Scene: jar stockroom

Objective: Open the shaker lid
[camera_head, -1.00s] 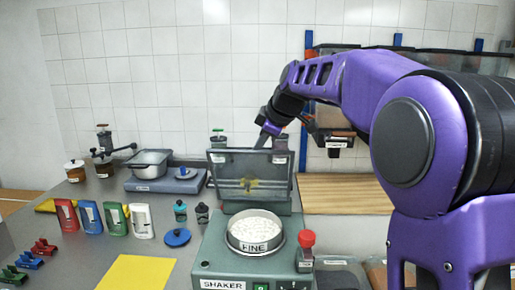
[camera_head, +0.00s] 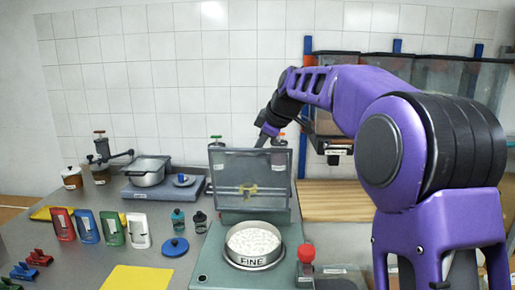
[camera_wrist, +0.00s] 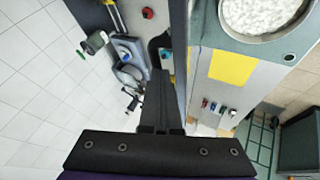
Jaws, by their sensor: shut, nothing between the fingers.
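The shaker (camera_head: 213,262) stands on the counter with a round sieve labelled FINE (camera_head: 254,263), full of white grains, on it. Its see-through lid (camera_head: 230,170) is raised and stands nearly upright behind the sieve, with a yellow emblem or handle in its middle. My gripper (camera_head: 266,136) is at the lid's top edge, right of its middle. In the wrist view the shut, empty fingers (camera_wrist: 160,100) lie close beside the lid's edge (camera_wrist: 179,60), with the sieve (camera_wrist: 262,12) on the lid's other side. I cannot tell whether they touch the lid.
A red knob (camera_head: 306,253) stands right of the sieve. Two jars with green and orange tops stand behind the lid. A scale with a pan (camera_head: 147,171), coloured holders (camera_head: 111,229) and a yellow sheet (camera_head: 138,279) are at the left. A wooden board (camera_head: 335,200) lies at the right.

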